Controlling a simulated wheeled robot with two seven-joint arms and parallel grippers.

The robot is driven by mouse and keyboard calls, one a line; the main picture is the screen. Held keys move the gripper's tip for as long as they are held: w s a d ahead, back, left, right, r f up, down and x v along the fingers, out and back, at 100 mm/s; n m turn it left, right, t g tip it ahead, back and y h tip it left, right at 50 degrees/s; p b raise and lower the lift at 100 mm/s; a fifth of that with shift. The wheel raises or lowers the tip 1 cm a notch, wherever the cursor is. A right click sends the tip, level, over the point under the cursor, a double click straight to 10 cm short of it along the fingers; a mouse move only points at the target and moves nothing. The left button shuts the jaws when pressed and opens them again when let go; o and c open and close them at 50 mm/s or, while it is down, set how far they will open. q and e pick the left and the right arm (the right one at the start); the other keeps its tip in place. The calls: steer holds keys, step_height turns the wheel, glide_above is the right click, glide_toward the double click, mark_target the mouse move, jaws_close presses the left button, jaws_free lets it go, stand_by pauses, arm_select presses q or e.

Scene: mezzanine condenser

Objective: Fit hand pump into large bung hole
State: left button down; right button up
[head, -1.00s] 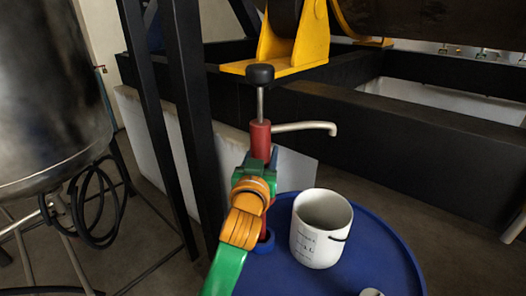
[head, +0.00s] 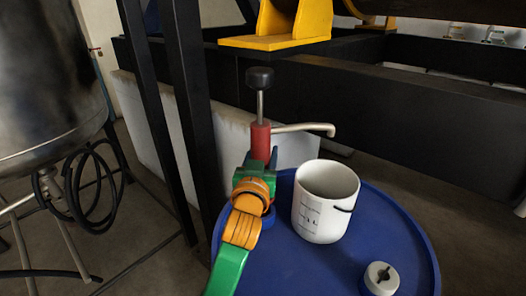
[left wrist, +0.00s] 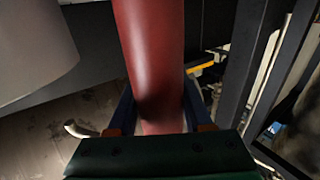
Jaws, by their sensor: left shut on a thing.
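The hand pump (head: 261,140) has a red body, a black knob on a steel rod and a pale spout pointing right; it looks upright. My left gripper (head: 260,170) is shut on its red body. The left wrist view shows the red tube (left wrist: 152,60) between the two fingers. The pump stands over the left part of the blue drum top (head: 310,268), where a blue ring (head: 268,219) shows just below the gripper. My gripper hides the pump's lower end and the large bung hole, so I cannot tell how deep it sits. My right gripper is not in view.
A white bucket (head: 322,217) stands on the drum top close right of the pump. A small pale cap (head: 381,278) is at the drum's front right. Black steel posts (head: 193,100) rise behind left, and a steel tank (head: 45,80) with hoses stands at far left.

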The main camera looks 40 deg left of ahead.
arm_select(q)
steer(key=shift+f+b, duration=1.5)
steer(key=shift+f, duration=0.75)
steer(key=shift+c, duration=1.2)
jaws_free()
steer(key=shift+s, duration=0.1)
steer(key=v, duration=0.4)
steer(key=shift+s+d+f+b, duration=0.1)
steer(key=shift+b, duration=0.2)
steer(key=p+v, duration=0.2)
steer(key=v, duration=0.1)
